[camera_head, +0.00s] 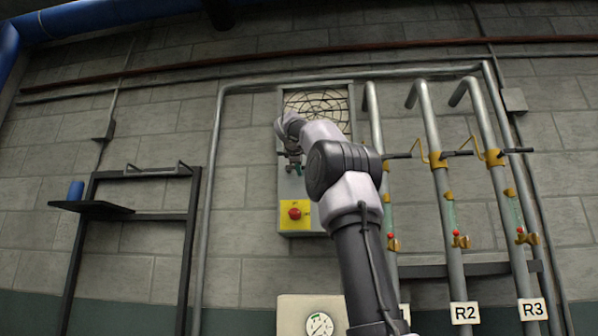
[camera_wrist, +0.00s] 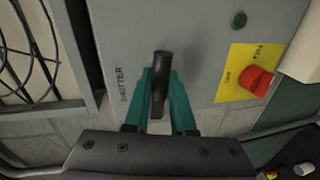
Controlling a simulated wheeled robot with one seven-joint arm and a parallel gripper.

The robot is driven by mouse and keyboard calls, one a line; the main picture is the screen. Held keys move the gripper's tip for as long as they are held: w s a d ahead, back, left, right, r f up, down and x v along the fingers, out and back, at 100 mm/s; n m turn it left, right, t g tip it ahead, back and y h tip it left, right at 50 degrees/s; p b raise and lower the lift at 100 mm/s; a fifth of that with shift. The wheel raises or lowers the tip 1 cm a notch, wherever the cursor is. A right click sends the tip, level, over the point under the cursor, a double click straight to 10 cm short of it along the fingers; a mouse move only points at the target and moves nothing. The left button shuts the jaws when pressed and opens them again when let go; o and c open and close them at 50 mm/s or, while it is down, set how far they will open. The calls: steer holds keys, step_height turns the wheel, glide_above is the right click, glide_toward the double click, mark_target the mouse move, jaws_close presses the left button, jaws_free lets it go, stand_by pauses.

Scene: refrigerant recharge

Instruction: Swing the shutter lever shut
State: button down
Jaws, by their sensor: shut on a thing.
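The shutter lever is a short dark bar (camera_wrist: 159,84) on a grey panel (camera_wrist: 205,30), beside the printed word SHUTTER in the wrist view. My gripper (camera_wrist: 160,98) has teal fingers on both sides of the lever and is shut on it. In the head view my gripper (camera_head: 294,165) is small and dark, in front of the grey panel (camera_head: 286,187) below the round fan grille (camera_head: 318,104). The lever itself is hard to make out there, behind my wrist and arm.
Pipes with yellow fittings, labelled R2 (camera_head: 464,313) and R3 (camera_head: 532,309), stand to the right. A gauge (camera_head: 319,325) is below. A black frame with a shelf (camera_head: 92,207) stands left.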

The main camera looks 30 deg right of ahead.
steer(key=shift+r+n, duration=0.2)
steer(key=shift+n, duration=0.2)
stand_by(0.3)
steer(key=c, duration=0.8)
jaws_free()
steer(key=shift+o, duration=0.2)
steer(key=v, duration=1)
steer(key=shift+s+a, duration=0.25)
steer(key=shift+a, duration=0.05)
steer(key=shift+r, duration=0.1)
